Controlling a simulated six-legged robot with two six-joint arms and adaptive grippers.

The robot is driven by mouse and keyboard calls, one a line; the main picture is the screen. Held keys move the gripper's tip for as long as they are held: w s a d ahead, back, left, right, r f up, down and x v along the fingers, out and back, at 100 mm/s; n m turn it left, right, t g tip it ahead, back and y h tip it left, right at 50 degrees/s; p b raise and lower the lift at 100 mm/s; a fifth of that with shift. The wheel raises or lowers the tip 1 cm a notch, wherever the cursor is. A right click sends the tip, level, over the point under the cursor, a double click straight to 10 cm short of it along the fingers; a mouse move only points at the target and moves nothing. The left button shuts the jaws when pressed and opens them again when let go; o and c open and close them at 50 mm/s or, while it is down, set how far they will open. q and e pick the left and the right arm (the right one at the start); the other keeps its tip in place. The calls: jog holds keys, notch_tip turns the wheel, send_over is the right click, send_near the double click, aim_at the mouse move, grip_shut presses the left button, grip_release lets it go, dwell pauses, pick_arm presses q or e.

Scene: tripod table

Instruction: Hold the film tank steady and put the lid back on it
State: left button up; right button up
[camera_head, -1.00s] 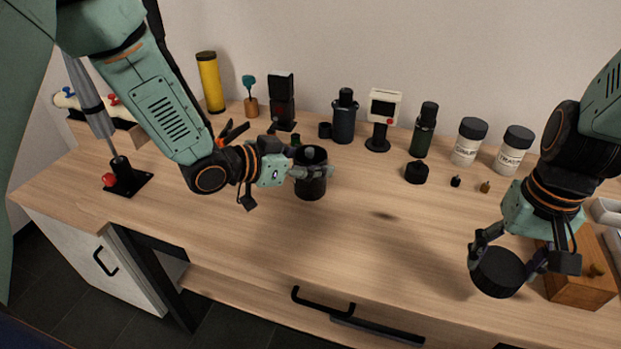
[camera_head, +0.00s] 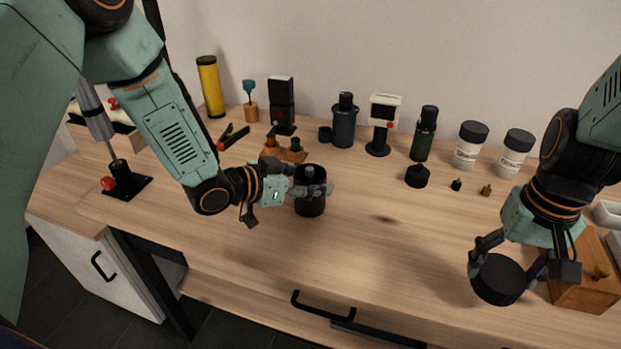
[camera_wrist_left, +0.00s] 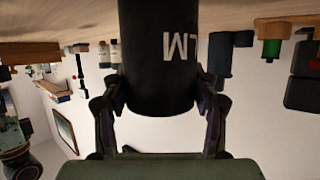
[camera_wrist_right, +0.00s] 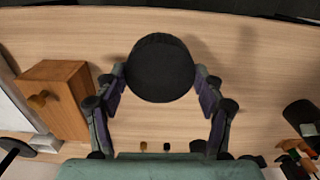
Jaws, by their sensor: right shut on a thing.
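The film tank (camera_head: 310,205) is a black upright cylinder on the table left of centre. Its top is open and a central column shows inside. In the left wrist view the tank (camera_wrist_left: 155,60) carries white letters. My left gripper (camera_head: 308,189) has its fingers on both sides of the tank, close to its wall; whether they touch it is hard to see. The round black lid (camera_head: 499,280) is in my right gripper (camera_head: 512,268), above the table at the front right. In the right wrist view the lid (camera_wrist_right: 161,68) sits between both fingertips.
A wooden box (camera_head: 585,285) stands beside the right gripper. Behind the tank are a small wooden rack (camera_head: 286,153), a dark bottle (camera_head: 344,125) and a white timer (camera_head: 384,108). White jars (camera_head: 468,150) stand at the back right. The table between tank and lid is clear.

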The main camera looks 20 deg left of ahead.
pick_arm(q)
jog(key=o, duration=0.4)
jog(key=shift+r, duration=0.1)
jog(key=shift+a+r, duration=0.1)
jog(key=shift+r, duration=0.05)
pick_arm(e)
jog(key=shift+r, duration=0.15)
notch_tip(320, 180, up, 2)
jog(key=p, duration=0.2)
jog(key=shift+r+p, duration=0.2)
jog(key=shift+p, duration=0.15)
jog(key=shift+r+p, duration=0.85)
jog(key=shift+r, duration=0.05)
pick_arm(q)
jog(key=shift+p+v, duration=0.4)
jog(key=shift+v, duration=5.5)
pick_arm(e)
jog(key=shift+r, duration=0.35)
